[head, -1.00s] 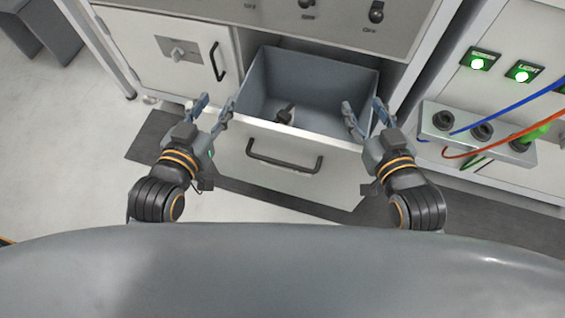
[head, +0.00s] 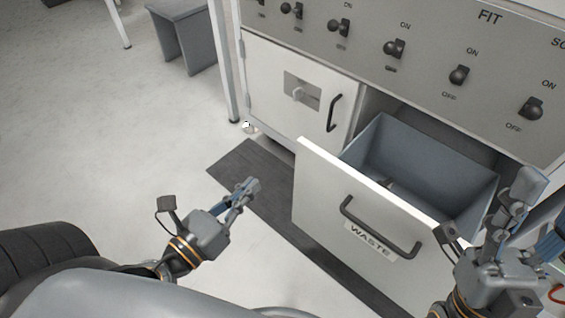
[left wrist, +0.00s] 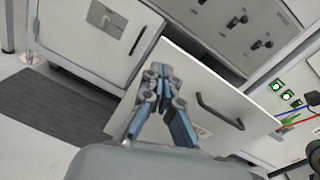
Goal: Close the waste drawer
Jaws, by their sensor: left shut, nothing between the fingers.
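The waste drawer (head: 345,195) is pulled out of the cabinet, its grey inside open from above. Its pale front carries a dark bar handle (head: 378,228) and a WASTE label (head: 370,241). A dark item partly shows inside behind the front. My left gripper (head: 250,188) is shut and empty, left of the drawer front and apart from it in the head view. In the left wrist view its fingertips (left wrist: 160,72) overlap the left part of the drawer front (left wrist: 205,85). My right gripper (head: 540,208) has its fingers apart near the drawer's right end; contact is unclear.
A closed cabinet door (head: 290,90) with its own handle is left of the drawer. A switch panel (head: 420,55) runs above. A dark floor mat (head: 250,175) lies below. Clear floor is at left, with a grey stool (head: 185,35) farther back.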

